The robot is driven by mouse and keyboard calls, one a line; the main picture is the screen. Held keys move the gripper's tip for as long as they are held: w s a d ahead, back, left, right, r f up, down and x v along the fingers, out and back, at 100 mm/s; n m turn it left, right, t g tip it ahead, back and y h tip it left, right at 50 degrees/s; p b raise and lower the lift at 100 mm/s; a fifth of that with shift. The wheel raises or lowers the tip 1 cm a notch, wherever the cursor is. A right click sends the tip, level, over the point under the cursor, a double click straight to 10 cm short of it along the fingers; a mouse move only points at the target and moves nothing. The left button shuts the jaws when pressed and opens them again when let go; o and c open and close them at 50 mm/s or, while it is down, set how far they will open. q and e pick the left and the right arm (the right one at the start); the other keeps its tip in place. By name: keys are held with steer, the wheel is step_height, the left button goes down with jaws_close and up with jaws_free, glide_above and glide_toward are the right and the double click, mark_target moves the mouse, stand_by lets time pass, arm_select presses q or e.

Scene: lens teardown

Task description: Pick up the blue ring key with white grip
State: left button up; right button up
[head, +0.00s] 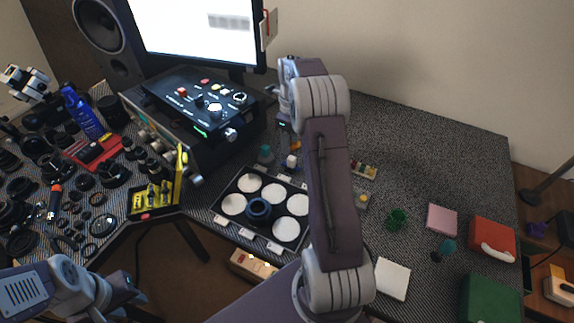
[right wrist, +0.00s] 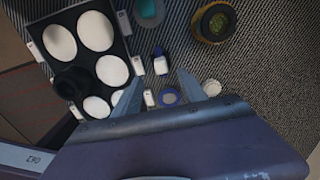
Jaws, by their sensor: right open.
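A small blue piece with a white grip (right wrist: 161,65) stands on the dark woven mat just beyond my right fingertips in the right wrist view; I take it to be the blue ring key. It also shows in the head view (head: 291,161), beside the lens tray. My right gripper (right wrist: 159,90) is open and empty, with its two fingers spread on either side of a round blue-rimmed piece (right wrist: 169,97). In the head view my right arm covers part of the mat. Only links of my left arm show at the lower left; its fingers are out of view.
A black tray (head: 224,228) with white discs and a dark blue ring lies beside the key. A teal piece (head: 265,154) stands close by. A control box (head: 215,150) is behind on the left.

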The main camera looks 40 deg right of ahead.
mark_target(291, 158)
step_height(291, 158, down, 9)
steer(key=shift+s+d+f+b, duration=0.1)
steer(key=shift+d+b, duration=0.05)
steer(key=shift+b, duration=0.65)
jaws_close()
